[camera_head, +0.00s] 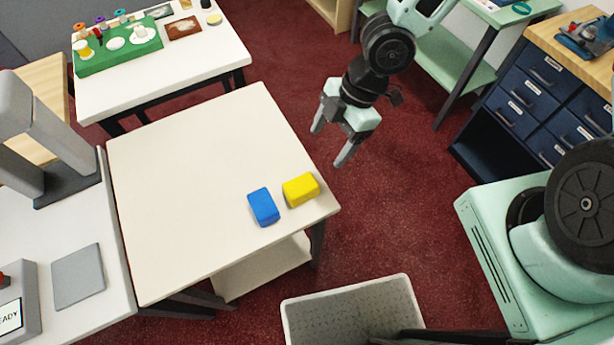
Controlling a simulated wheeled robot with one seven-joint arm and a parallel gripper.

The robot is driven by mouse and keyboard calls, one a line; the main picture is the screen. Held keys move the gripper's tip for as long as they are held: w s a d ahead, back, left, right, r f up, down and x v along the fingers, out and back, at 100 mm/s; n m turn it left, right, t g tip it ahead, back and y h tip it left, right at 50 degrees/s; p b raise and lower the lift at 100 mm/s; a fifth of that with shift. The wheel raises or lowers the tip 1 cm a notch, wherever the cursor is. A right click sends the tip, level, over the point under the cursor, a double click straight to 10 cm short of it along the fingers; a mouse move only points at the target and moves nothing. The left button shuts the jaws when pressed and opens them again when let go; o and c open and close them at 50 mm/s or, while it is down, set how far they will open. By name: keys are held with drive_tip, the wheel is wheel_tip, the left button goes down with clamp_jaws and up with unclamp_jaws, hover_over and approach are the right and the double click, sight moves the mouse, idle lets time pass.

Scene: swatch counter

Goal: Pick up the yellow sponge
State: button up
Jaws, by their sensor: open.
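The yellow sponge (301,190) is a small block lying on the white table (190,170), close to its right corner. A blue block (264,207) lies just left of it, with a narrow gap between them. My gripper (331,147) is open and empty. In the picture it is above and to the right of the yellow sponge, apart from it, with its fingers pointing down. It appears to hang beyond the table's right edge; its exact height is hard to tell.
A grey bin (350,305) stands below the table's front corner. A left counter (65,225) holds a grey device and a flat grey plate (78,276). A back table holds a green board (118,50). Blue drawers (545,105) stand at right. Most of the white table is clear.

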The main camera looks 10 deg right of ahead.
drive_tip(key=b, duration=0.5)
approach(301, 185)
drive_tip(key=x, duration=0.4)
drive_tip(key=shift+s+d+f, duration=0.1)
drive_tip(key=shift+s+f, duration=0.15)
drive_tip(key=shift+f, duration=0.15)
drive_tip(key=shift+w+p+x, duration=0.15)
drive_tip(key=shift+p+x, duration=0.1)
drive_tip(key=shift+x, duration=1.2)
drive_tip(key=shift+w+p+x, duration=0.15)
drive_tip(key=shift+p+x, duration=0.05)
drive_tip(key=shift+x, duration=1.3)
drive_tip(key=c, duration=1.1)
drive_tip(key=shift+r, duration=0.1)
drive_tip(key=shift+c, duration=0.2)
